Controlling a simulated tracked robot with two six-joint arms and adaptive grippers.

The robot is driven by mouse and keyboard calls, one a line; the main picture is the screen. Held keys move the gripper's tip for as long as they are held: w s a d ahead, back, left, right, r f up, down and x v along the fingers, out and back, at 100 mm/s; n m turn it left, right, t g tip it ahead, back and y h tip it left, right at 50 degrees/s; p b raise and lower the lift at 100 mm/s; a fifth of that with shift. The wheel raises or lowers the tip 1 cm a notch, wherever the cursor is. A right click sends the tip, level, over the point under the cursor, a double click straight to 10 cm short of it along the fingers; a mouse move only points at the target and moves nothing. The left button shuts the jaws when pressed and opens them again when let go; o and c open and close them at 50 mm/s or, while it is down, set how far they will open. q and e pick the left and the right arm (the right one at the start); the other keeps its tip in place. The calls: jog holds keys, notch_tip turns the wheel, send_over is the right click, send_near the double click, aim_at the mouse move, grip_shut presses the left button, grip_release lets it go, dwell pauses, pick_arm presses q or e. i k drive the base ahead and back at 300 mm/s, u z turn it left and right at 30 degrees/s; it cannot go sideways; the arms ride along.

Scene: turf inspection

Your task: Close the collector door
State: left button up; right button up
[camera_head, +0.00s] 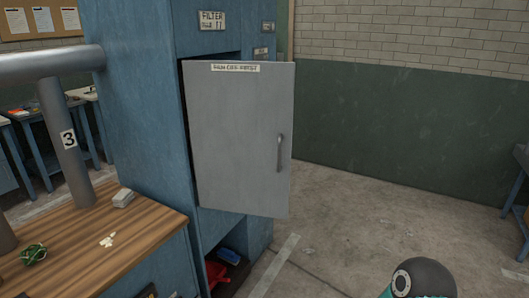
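The collector door (235,140) is a flat grey panel with a small label along its top edge. It stands open at an angle on the front of the tall blue cabinet (140,110), and its left edge is by the cabinet's side. A dark gap shows above it and along its left edge. A grey bar handle (280,153) is on its right side, and nothing touches it. The door hides most of the opening behind it. Neither of my grippers is in view. A dark rounded part at the bottom right looks like part of my arm.
A wooden bench (95,245) with a green tangle (33,254) and a small grey block (123,197) stands at the left. A grey pipe (50,63) crosses above it. Red and blue items lie in the cabinet's lower opening. The concrete floor (360,220) right of the door is clear.

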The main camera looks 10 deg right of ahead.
aim_at(240, 114)
jog(key=u, duration=0.05)
jog(key=k, duration=0.8)
jog(key=z, duration=0.2)
jog(key=i, duration=0.8)
jog(key=u, duration=0.15)
jog(key=k, duration=0.6)
jog(key=u, duration=0.25)
jog(key=i, duration=1.45)
jog(key=z, duration=0.45)
